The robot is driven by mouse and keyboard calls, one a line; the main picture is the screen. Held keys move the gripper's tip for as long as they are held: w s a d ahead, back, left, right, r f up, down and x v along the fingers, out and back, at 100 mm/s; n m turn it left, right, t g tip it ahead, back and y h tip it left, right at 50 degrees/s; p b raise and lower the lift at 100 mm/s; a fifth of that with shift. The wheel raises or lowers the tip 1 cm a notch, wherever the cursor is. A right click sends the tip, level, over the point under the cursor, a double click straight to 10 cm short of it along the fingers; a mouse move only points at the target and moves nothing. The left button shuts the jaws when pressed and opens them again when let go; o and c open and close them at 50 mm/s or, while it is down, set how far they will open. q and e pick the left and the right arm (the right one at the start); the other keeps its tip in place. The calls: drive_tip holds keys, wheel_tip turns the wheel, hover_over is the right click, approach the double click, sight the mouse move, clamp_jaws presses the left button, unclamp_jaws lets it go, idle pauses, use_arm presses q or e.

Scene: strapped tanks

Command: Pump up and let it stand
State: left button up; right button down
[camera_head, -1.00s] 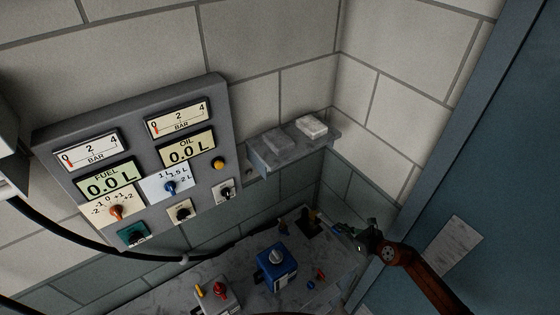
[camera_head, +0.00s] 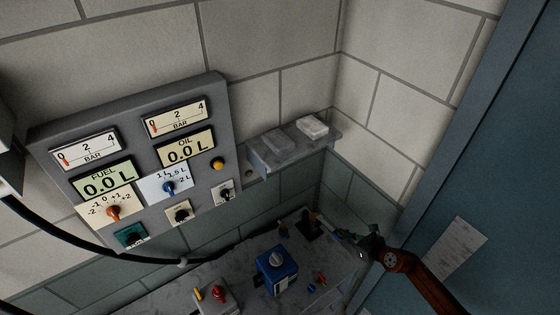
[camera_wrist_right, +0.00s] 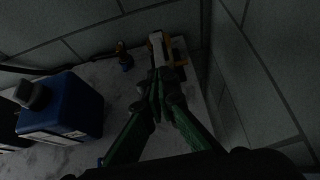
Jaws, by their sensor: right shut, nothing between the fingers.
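My right gripper (camera_head: 345,232) is at the right rear of the worktop, its arm coming in from the lower right. It is shut and empty. In the right wrist view its green fingers (camera_wrist_right: 162,92) meet just in front of a pale and yellow fitting (camera_wrist_right: 158,48); whether they touch it I cannot tell. A blue tank (camera_head: 276,272) with a grey cap stands left of the gripper; it also shows in the right wrist view (camera_wrist_right: 62,118). The control panel (camera_head: 135,160) reads 0.0 L for FUEL and OIL. Both BAR gauges have red needles near zero. My left gripper is out of view.
A grey wall shelf (camera_head: 295,143) holds two blocks above the worktop (camera_head: 190,285). A red knob and yellow part (camera_head: 212,294) sit at the front. Small red and blue valves (camera_head: 314,284) are right of the tank. A blue door (camera_head: 510,180) borders the right side.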

drive_tip(key=shift+s, duration=0.1)
drive_tip(key=shift+w+a+r+p, duration=0.15)
drive_tip(key=shift+w+r+p, duration=0.2)
drive_tip(key=shift+r+p, duration=0.45)
drive_tip(key=shift+w+a+r+p, duration=0.2)
drive_tip(key=shift+w+r+p, duration=0.1)
drive_tip(key=shift+r+p, duration=0.55)
drive_tip(key=shift+w+a+r+p, duration=0.15)
drive_tip(key=shift+w+r+p, duration=0.2)
drive_tip(key=shift+r+p, duration=0.45)
drive_tip(key=shift+r, duration=0.15)
drive_tip(key=shift+w+a+r+p, duration=0.15)
drive_tip(key=shift+w+r+p, duration=0.2)
drive_tip(key=shift+p, duration=0.2)
drive_tip(key=shift+p+v, duration=0.7)
drive_tip(key=shift+v, duration=0.9)
drive_tip(key=p+v, duration=0.1)
drive_tip(key=v, duration=0.3)
drive_tip(key=shift+a, duration=0.1)
